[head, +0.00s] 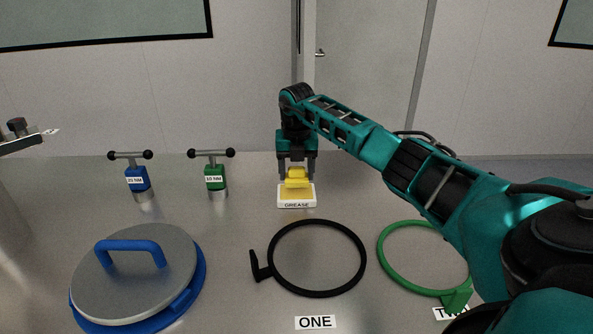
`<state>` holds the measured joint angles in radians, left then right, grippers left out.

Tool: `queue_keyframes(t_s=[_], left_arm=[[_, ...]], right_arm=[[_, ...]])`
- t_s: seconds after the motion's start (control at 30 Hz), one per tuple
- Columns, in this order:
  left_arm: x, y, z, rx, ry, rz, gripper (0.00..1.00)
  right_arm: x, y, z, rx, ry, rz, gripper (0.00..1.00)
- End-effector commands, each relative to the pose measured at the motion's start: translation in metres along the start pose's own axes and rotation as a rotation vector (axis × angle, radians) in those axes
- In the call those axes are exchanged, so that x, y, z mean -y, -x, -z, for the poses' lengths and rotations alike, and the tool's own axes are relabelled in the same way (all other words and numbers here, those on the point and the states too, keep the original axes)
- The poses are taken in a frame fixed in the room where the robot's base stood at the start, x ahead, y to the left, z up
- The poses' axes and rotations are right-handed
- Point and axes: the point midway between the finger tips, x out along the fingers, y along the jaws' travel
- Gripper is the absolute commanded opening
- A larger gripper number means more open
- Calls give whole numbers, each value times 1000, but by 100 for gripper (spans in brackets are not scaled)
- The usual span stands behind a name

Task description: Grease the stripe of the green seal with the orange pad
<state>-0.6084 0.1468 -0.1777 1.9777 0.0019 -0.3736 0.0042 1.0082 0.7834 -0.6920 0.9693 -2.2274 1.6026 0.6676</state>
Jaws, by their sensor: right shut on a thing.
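The pad (297,173) looks yellow rather than orange. My right gripper (296,168) points down and is shut on it, with one finger on each side. The pad is at the white tray marked GREASE (297,204), at its yellow top; I cannot tell whether it touches. The green seal (381,254) is a ring with a tab (457,300), lying flat on the table at the right. My right arm hides part of its right side. I cannot make out a stripe on it. My left gripper is not in view.
A black ring (317,294) lies by the ONE label (315,322). A blue-rimmed lid (170,260) with a blue handle lies front left. Blue (138,178) and green (214,178) T-handled tools stand behind it. A bolted metal part (25,138) juts in at the left edge.

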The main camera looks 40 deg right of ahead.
Motion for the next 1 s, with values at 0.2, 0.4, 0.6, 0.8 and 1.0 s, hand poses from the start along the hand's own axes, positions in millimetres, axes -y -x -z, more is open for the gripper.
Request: queue_keyframes(t_s=[0.2, 0.4, 0.6, 0.8, 1.0], left_arm=[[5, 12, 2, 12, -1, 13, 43], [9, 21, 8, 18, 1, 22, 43], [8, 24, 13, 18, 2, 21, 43], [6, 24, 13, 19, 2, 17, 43], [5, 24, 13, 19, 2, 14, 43]], right_arm=[[0, 22, -3, 1, 0, -1, 39], [0, 38, -5, 1, 1, -1, 39], [0, 44, -5, 1, 1, -1, 39], [0, 43, -5, 1, 0, -1, 39], [0, 43, -5, 1, 0, -1, 39]])
